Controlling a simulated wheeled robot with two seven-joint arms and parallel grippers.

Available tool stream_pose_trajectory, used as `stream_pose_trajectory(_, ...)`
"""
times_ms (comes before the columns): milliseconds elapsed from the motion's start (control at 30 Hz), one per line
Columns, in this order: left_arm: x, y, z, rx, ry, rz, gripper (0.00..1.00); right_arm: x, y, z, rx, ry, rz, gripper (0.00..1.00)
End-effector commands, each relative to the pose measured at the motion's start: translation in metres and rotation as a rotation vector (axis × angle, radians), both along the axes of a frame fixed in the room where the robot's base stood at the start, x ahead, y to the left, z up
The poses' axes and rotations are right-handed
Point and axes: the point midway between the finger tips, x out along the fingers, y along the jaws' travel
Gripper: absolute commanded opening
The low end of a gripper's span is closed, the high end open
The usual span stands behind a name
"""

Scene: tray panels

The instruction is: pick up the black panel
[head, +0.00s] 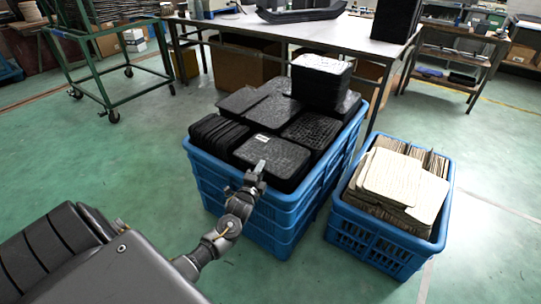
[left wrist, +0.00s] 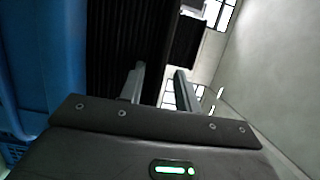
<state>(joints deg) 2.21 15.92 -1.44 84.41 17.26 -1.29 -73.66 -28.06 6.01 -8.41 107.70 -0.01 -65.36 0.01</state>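Black panels (head: 272,153) lie in several stacks in a blue crate (head: 246,208); the front stack's top panel has a small white label. My left gripper (head: 259,168) is at the near edge of that front stack, close to its top; the head view does not show clearly whether it touches. In the left wrist view my left gripper (left wrist: 160,70) has its fingers apart, with the black stack's layered edges (left wrist: 122,35) just beyond them. Nothing is clearly held between the fingers. My right gripper is in neither view.
A second blue crate (head: 376,240) with beige panels (head: 402,186) stands to the right. A table (head: 248,34) with a dark tray and a tall black stack (head: 395,18) is behind. A green cart (head: 104,62) stands back left. The floor at left is clear.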

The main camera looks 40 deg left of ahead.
Motion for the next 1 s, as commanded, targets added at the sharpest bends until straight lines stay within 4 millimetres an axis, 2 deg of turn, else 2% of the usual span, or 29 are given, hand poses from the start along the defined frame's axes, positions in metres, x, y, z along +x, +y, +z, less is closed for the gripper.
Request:
stream_pose_trajectory(67, 0.000, 0.000, 0.000, 0.000, 0.000, 0.000, 0.33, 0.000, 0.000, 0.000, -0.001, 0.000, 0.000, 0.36)
stream_pose_trajectory(333, -0.001, 0.000, 0.000, 0.000, 0.001, 0.000, 0.00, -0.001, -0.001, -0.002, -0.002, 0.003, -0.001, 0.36)
stream_pose_trajectory(767, 0.000, 0.000, 0.003, 0.001, 0.000, 0.000, 0.00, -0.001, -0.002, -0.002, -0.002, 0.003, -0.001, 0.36)
stream_pose_trajectory(933, -0.001, 0.000, 0.019, 0.002, -0.002, -0.001, 0.00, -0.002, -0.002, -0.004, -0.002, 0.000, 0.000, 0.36)
stream_pose_trajectory(1000, 0.000, 0.000, 0.032, 0.002, -0.004, -0.001, 0.00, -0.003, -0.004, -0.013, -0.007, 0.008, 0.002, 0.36)
